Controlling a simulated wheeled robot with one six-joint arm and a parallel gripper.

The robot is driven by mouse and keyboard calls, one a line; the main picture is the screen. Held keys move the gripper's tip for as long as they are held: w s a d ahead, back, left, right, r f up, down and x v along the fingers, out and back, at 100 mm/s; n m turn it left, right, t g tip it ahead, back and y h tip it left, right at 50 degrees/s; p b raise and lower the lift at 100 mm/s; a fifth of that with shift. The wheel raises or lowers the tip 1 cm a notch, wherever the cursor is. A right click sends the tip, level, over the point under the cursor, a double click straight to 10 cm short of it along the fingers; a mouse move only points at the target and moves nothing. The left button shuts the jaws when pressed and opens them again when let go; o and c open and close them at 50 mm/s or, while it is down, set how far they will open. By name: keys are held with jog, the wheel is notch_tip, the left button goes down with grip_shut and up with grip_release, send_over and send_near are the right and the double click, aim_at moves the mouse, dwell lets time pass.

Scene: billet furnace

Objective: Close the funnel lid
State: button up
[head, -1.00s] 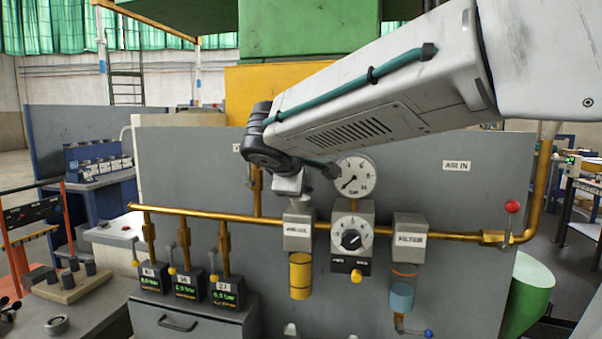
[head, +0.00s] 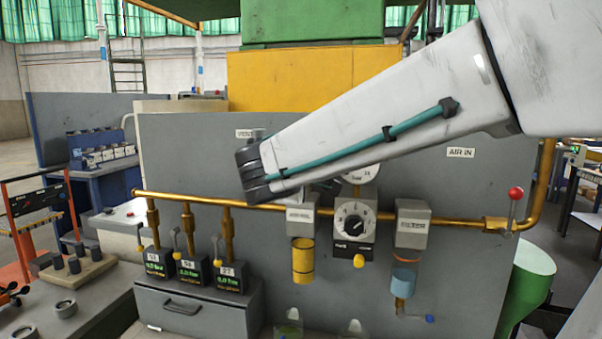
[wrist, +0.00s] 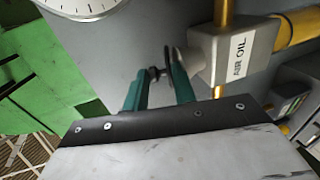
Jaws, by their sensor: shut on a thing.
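The air oil unit (head: 300,215) is a grey block with a yellow bowl (head: 303,260) below it, on the brass pipe. In the wrist view the same labelled block (wrist: 232,58) stands at right. A thin dark disc (wrist: 168,58), seen nearly edge-on beside the block, looks like the funnel lid; its exact angle is hard to tell. My gripper (wrist: 157,76) has its teal fingers on either side of a small dark knob (wrist: 156,73) beside this disc, and is shut on it.
A round gauge (wrist: 75,5) lies at the upper left of the wrist view. The regulator (head: 353,222) and filter (head: 411,225) sit right of the air oil unit. Several small valves with displays (head: 190,270) stand at left. The grey panel (head: 190,155) backs everything.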

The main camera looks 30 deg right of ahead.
jog(key=o, duration=0.9)
jog(key=shift+d, duration=0.1)
jog(key=shift+f, duration=0.1)
